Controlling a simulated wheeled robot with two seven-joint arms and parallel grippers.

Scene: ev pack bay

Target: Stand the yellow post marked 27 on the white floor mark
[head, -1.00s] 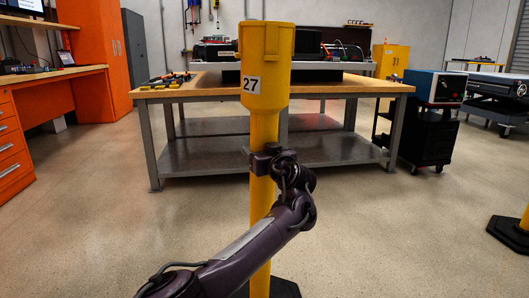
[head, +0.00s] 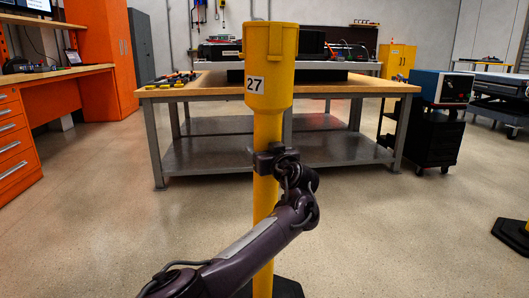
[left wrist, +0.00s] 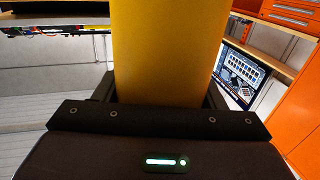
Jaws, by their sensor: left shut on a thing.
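The yellow post marked 27 (head: 268,95) stands upright in the middle of the head view, with a wider head and a white number label. Its dark base (head: 285,289) shows only in part at the bottom edge; I cannot tell whether it touches the floor. My left gripper (head: 268,162) is shut on the post's shaft below the head. In the left wrist view the yellow shaft (left wrist: 168,50) fills the space between the fingers. My right gripper is not in view. I see no white floor mark.
A workbench (head: 200,93) with a lower shelf stands beyond the post. Orange drawers (head: 18,145) are at left, a dark cart (head: 432,140) at right. Another yellow post with a black base (head: 512,240) is cut off at the right edge. Bare floor lies on both sides.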

